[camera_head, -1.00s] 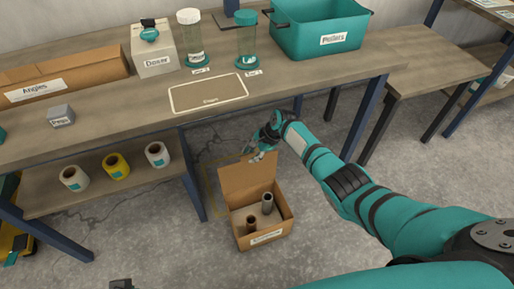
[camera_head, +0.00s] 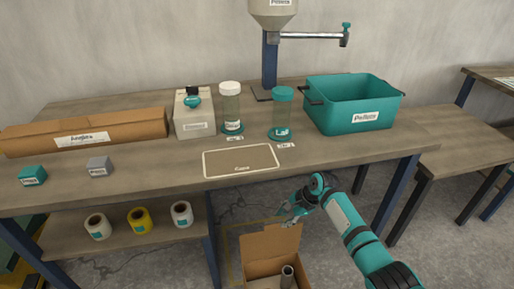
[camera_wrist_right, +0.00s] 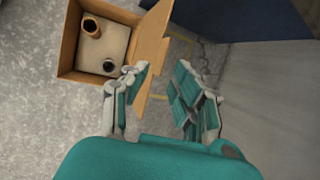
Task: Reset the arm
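My right arm reaches in from the lower right in the head view. Its right gripper (camera_head: 287,215) is in front of the table's front edge, above the open cardboard box (camera_head: 262,268) on the floor. In the right wrist view the right gripper (camera_wrist_right: 160,95) has its fingers apart with nothing between them. The box's raised flap (camera_wrist_right: 152,62) shows just beyond the left finger. My left gripper is not in view.
The table (camera_head: 330,150) holds a teal bin (camera_head: 350,118), two jars, a dispenser (camera_head: 194,122) and a long cardboard box (camera_head: 85,136). Rolls lie on the shelf below. Inside the floor box are a brown tube (camera_wrist_right: 92,27) and a dark tube (camera_wrist_right: 110,66).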

